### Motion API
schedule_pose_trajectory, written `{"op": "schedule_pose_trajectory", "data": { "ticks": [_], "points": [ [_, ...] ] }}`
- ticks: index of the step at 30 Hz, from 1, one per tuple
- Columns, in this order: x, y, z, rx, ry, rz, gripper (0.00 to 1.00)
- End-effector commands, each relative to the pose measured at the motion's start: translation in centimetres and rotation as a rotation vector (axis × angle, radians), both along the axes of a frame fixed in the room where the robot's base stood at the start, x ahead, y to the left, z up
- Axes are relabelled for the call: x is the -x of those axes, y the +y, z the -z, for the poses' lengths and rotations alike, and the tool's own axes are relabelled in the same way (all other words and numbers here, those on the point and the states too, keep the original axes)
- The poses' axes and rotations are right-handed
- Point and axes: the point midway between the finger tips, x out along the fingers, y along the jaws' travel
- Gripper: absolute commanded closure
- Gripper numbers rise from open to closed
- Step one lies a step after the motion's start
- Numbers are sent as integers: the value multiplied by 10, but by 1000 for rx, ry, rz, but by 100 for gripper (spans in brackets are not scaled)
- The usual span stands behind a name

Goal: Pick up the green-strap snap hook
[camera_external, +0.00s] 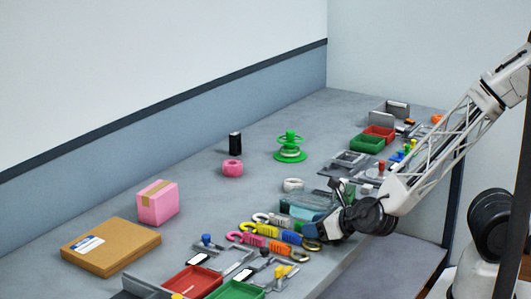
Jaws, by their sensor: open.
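Several snap hooks with coloured straps (267,231) lie side by side near the front edge of the table. Yellow, pink, blue and orange parts show among them. At this size I cannot tell which one has the green strap. My gripper (322,231) is low over the table at the right end of these hooks, pointing left. It is open, and nothing is seen held in it. My wrist hides part of the table behind it, and whether the fingers touch a hook cannot be told.
A red tray (193,281) and a green tray (236,290) lie at the front. A teal box (305,205) stands just behind my gripper. A pink box (157,203), a cardboard box (110,247) and a green ring stand (290,148) stand farther back. The middle of the table is largely clear.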

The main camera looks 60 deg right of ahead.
Motion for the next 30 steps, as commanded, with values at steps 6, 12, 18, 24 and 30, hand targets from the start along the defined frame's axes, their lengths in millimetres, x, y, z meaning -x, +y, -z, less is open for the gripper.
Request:
{"op": "schedule_pose_trajectory", "data": {
  "ticks": [6, 12, 18, 24, 30],
  "points": [
    [0, 0, 0, 0, 0, 0, 53],
    [0, 0, 0, 0, 0, 0, 53],
    [0, 0, 0, 0, 0, 0, 70],
    [0, 0, 0, 0, 0, 0, 96],
    [0, 0, 0, 0, 1, 0, 97]
  ]
}}
